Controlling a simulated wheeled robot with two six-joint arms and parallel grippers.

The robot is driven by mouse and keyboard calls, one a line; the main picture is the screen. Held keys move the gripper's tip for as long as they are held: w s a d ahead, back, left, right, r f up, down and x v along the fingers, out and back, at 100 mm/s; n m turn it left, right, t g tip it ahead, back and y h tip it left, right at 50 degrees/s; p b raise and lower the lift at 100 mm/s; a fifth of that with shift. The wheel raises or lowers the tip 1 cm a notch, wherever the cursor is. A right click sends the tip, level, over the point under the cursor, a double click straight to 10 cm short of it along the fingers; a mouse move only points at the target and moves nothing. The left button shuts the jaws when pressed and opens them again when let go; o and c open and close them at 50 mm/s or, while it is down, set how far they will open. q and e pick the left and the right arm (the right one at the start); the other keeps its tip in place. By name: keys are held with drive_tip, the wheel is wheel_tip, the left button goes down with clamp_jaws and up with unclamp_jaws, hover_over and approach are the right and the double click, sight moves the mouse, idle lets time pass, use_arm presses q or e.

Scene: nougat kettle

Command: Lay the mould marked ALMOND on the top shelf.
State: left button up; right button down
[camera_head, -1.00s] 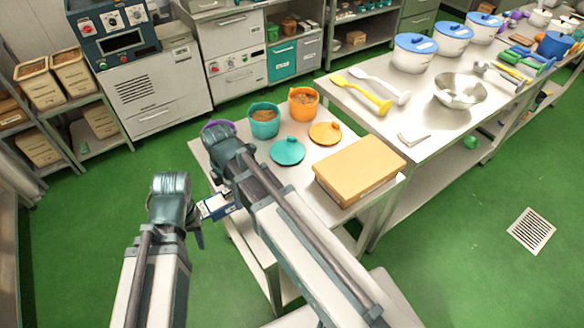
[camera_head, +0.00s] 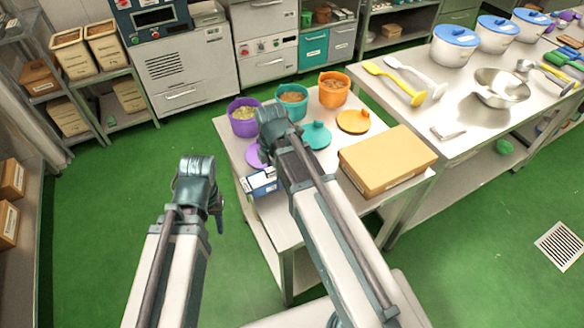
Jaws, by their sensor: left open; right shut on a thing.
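My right gripper (camera_head: 270,180) is shut on a small blue and white block with a label (camera_head: 263,183), held at the left edge of the small table. The label's writing is too small to read, so I cannot tell whether it is the ALMOND mould. My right arm partly hides the gripper's jaws. My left gripper (camera_head: 219,206) is open and empty, to the left of the block and apart from it, over the green floor. A grey shelf rack (camera_head: 22,30) stands at the upper left; I cannot tell which shelf is the task's top shelf.
The small table (camera_head: 232,140) carries a purple pot (camera_head: 243,117), a teal pot (camera_head: 291,102), an orange pot (camera_head: 333,89), lids and a tan box (camera_head: 388,160). A long bench (camera_head: 440,120) stands right. Cream bins (camera_head: 70,52) stand on a left shelf. Green floor (camera_head: 110,220) is clear at left.

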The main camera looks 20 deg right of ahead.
drive_tip(key=w+d, duration=0.2)
drive_tip(key=d, duration=0.1)
drive_tip(key=w+d, duration=0.1)
drive_tip(key=d, duration=0.1)
drive_tip(key=shift+f, duration=0.3)
drive_tip(key=shift+w+d, duration=0.25)
drive_tip(key=shift+d, duration=0.2)
wheel_tip(320, 180, down, 4)
drive_tip(key=b, duration=0.4)
drive_tip(key=shift+r, duration=0.15)
unclamp_jaws()
